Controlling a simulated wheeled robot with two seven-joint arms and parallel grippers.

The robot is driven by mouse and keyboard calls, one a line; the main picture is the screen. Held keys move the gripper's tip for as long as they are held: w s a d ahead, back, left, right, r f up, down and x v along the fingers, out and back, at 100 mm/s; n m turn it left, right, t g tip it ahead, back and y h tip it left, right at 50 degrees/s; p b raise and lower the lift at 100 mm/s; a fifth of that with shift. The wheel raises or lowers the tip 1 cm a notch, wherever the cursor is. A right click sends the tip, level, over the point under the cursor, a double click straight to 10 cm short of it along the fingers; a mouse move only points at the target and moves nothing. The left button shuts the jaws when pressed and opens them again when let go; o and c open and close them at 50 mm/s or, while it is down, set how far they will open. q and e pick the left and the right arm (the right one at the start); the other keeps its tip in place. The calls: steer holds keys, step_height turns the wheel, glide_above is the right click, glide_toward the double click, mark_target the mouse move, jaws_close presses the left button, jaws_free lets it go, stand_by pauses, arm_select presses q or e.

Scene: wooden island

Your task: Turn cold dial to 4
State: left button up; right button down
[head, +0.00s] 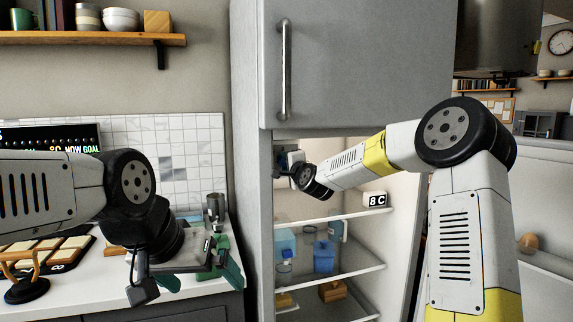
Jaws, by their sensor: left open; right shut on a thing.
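The fridge (334,215) stands open in the middle of the head view, its lower compartment lit. My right arm reaches in from the right, and my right gripper (286,158) is at the upper left of this compartment. It is shut on what appears to be the cold dial, which the gripper and wrist hide. The dial's setting cannot be read. A small display (376,199) on the upper shelf reads "8 C". My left gripper (186,278) is open and empty above the counter at the lower left.
Blue containers (324,256) stand on the middle fridge shelf, below my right wrist. A metal cup (214,207) stands on the counter (120,297) near my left gripper. A dark screen (60,138) showing "NOW GOAL" is partly hidden by my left arm. The closed upper fridge door (355,65) is above.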

steer(key=shift+f, duration=0.1)
stand_by(0.4)
steer(key=c, duration=0.9)
jaws_free()
steer(key=v, duration=0.8)
